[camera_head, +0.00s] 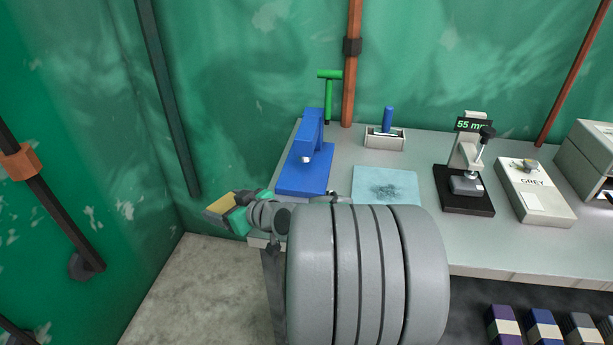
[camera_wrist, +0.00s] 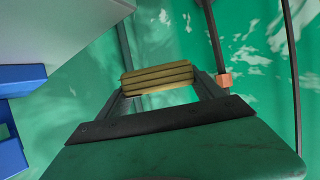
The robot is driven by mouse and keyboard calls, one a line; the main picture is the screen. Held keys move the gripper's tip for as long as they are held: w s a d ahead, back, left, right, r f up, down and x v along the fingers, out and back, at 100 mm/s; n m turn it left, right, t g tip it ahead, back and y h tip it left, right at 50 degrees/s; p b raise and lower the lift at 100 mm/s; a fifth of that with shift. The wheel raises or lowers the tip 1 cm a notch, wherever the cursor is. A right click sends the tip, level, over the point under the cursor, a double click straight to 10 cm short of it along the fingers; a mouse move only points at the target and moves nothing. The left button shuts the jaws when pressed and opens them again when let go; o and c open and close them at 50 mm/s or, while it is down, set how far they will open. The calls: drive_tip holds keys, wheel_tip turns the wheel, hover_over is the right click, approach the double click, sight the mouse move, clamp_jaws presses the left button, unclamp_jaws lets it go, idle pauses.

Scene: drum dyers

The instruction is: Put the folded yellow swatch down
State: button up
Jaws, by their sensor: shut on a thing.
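The folded yellow swatch (camera_wrist: 158,77) is a small layered block between the fingers of my gripper (camera_wrist: 160,86) in the wrist view. In the head view, the yellow swatch (camera_head: 221,204) shows at the tip of my gripper (camera_head: 222,208). My gripper is shut on it and holds it off the left end of the grey table (camera_head: 415,158), out beside the edge. The swatch touches no surface that I can see. My arm hides part of the table's front left.
A blue press (camera_head: 305,165) stands at the table's left end. A pale blue cloth (camera_head: 386,186) with a dark smudge lies beside it. Farther right are a gauge reading 55 (camera_head: 466,175) and a box marked GREY (camera_head: 535,190). Green walls (camera_head: 235,60) close in behind and left.

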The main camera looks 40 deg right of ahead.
sight(304, 174)
drive_tip(key=s+d+h+b, duration=0.1)
drive_tip(key=s+d, duration=0.1)
drive_tip(key=d, duration=0.3)
drive_tip(key=s+d+m, duration=0.1)
drive_tip(key=s+d, duration=0.2)
drive_tip(key=d, duration=0.2)
drive_tip(key=s+d+m+h+b, duration=0.1)
drive_tip(key=s+d, duration=0.1)
drive_tip(key=d, duration=0.3)
drive_tip(key=shift+s+d+f+h+b, duration=0.2)
drive_tip(key=shift+s+d+h+b, duration=0.1)
drive_tip(key=shift+s, duration=0.1)
drive_tip(key=shift+m+h, duration=0.7)
drive_tip(key=s+d, duration=0.2)
drive_tip(key=s, duration=0.1)
drive_tip(key=s+d+b, duration=0.1)
drive_tip(key=s+d, duration=0.4)
drive_tip(key=s, duration=0.1)
drive_tip(key=shift+s+d+r, duration=0.15)
drive_tip(key=shift+d+r, duration=0.05)
drive_tip(key=shift+r, duration=0.05)
drive_tip(key=w, duration=0.6)
drive_tip(key=w+d, duration=0.1)
drive_tip(key=w, duration=0.5)
drive_tip(key=w+d+p, duration=0.1)
drive_tip(key=w, duration=0.4)
drive_tip(key=shift+w+d, duration=0.15)
drive_tip(key=shift+w, duration=0.25)
drive_tip(key=shift+f, duration=0.65)
drive_tip(key=shift+s, duration=0.15)
